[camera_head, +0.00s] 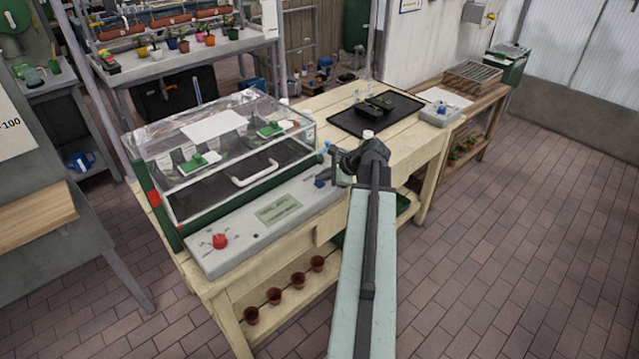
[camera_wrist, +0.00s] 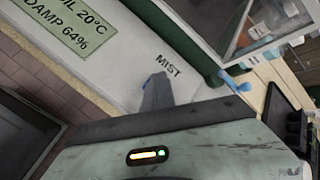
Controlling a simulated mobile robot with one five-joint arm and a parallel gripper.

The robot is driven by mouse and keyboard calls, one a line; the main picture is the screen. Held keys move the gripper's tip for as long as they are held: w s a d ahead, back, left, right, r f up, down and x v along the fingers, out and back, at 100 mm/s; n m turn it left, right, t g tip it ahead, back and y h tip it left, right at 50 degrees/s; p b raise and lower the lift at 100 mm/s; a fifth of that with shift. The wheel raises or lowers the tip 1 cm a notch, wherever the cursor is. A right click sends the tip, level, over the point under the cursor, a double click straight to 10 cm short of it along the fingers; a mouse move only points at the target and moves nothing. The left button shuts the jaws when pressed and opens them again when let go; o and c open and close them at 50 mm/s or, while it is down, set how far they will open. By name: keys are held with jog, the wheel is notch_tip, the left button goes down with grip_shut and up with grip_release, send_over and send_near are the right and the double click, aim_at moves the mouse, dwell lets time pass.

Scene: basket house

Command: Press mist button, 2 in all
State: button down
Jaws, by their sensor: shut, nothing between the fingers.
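The propagator's grey control panel (camera_head: 284,210) runs along the front of the clear-lidded case (camera_head: 225,150). A blue mist button (camera_head: 320,183) sits near its right end, just left of my gripper (camera_head: 340,177). In the wrist view the word MIST is printed on the panel (camera_wrist: 120,55). The shut grey fingertips of my gripper (camera_wrist: 157,92) lie just below that word and hide most of the blue button (camera_wrist: 149,79); only a sliver of blue shows. I cannot tell whether the tips touch it or whether it is pressed in.
A red knob (camera_head: 219,241) and a green display (camera_head: 278,209) are on the same panel. A light blue fitting (camera_wrist: 236,83) is at the case's corner. A black tray (camera_head: 375,114) lies on the wooden bench behind my arm. The brick floor at right is clear.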

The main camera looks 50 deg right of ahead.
jog(key=shift+d+r+p, duration=0.1)
jog(key=shift+r+p, duration=0.75)
notch_tip(320, 180, up, 5)
jog(key=p, duration=0.5)
dwell(2.3)
notch_tip(320, 180, up, 4)
jog(key=p, duration=0.4)
send_over(323, 184)
jog(key=shift+f, duration=0.1)
jog(key=shift+f, duration=0.1)
notch_tip(323, 184, down, 9)
jog(key=b, duration=0.9)
jog(key=shift+r, duration=0.2)
